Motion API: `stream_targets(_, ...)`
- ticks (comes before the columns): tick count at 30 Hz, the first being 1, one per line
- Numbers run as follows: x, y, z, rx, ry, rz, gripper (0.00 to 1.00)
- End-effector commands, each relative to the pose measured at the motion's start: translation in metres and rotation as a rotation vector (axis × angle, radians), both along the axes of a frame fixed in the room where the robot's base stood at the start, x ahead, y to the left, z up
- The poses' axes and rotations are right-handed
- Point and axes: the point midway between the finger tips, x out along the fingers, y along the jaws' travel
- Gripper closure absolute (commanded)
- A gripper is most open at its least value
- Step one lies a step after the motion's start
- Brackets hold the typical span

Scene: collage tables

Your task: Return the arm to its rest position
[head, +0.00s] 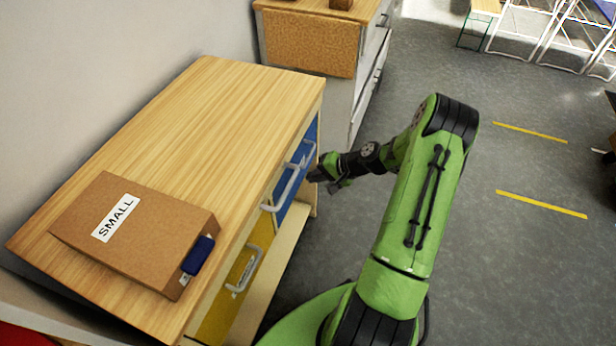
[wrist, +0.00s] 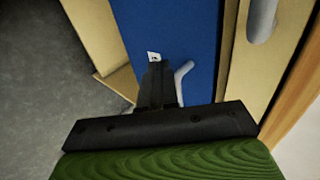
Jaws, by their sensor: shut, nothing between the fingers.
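My green arm reaches forward from the lower right of the head view. My gripper (head: 318,175) is at the front of the wooden cabinet (head: 215,105), close to its blue drawer front (head: 300,165). In the wrist view the black gripper (wrist: 157,72) is shut and empty, in front of the blue drawer front (wrist: 170,30). A grey handle (wrist: 182,75) shows just right of the fingers. I cannot tell whether the fingers touch the drawer or handle.
A cardboard box (head: 150,215) labelled SMALL with a dark blue item (head: 199,255) lies on the cabinet top. A yellow drawer front (head: 232,300) is nearer. Another cabinet (head: 305,42) stands behind. The grey floor (head: 520,160) to the right is clear, with yellow stripes.

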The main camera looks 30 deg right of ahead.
Motion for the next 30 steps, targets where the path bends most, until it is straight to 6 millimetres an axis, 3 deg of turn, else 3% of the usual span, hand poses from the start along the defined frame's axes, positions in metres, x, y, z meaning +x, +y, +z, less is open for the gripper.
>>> stream_targets(9,-0.036,-0.028,0.043,-0.001,0.002,-0.003,1.0)
stream_targets(21,-0.041,-0.028,0.056,-0.019,0.008,0.021,1.0)
stream_targets(23,-0.039,-0.018,0.074,-0.065,0.024,0.072,1.0)
stream_targets(26,-0.04,0.013,0.126,-0.206,0.065,0.209,1.0)
stream_targets(30,-0.06,0.064,0.204,-0.426,0.113,0.386,1.0)
